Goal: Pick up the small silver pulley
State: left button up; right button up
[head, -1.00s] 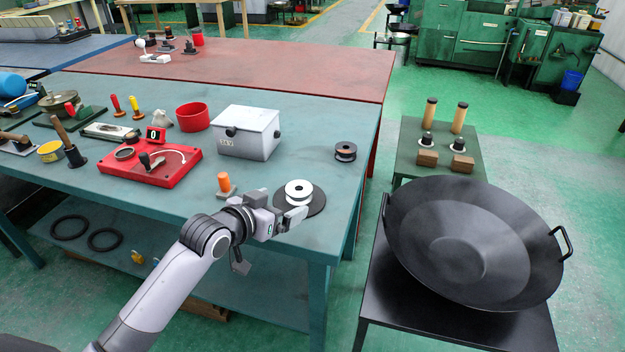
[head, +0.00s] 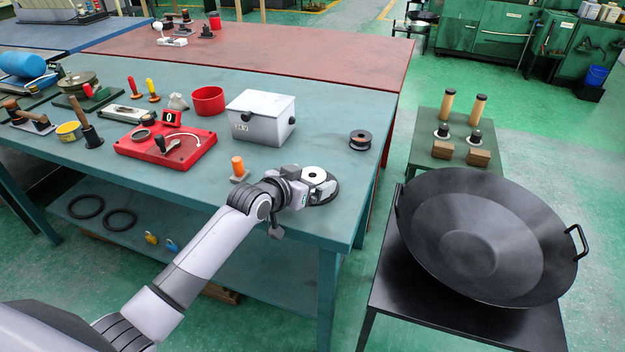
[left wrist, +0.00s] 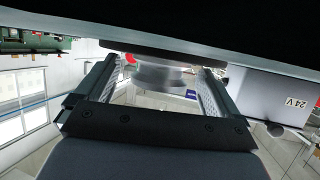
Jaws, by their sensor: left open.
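The small silver pulley (head: 314,174) lies flat on a dark round disc (head: 332,194) near the table's right front corner. My left gripper (head: 316,185) is at the pulley, low over the table, with its fingers open. In the left wrist view, upside down, the silver pulley (left wrist: 160,78) shows between the two spread fingers, against the dark disc (left wrist: 165,53). I cannot tell whether either finger touches it. The gripper hides part of the pulley and disc in the head view. My right gripper is out of view.
A grey 24 V box (head: 261,118) and a dark spool (head: 360,140) stand behind the pulley. An orange-topped piece (head: 238,168) is close left of my gripper. A red switch board (head: 165,147) lies farther left. A large black pan (head: 480,240) stands right of the table.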

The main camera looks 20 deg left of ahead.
pick_arm(q)
jog(key=c, duration=1.2)
jog(key=shift+o, duration=0.2)
jog(key=shift+w+r, duration=0.1)
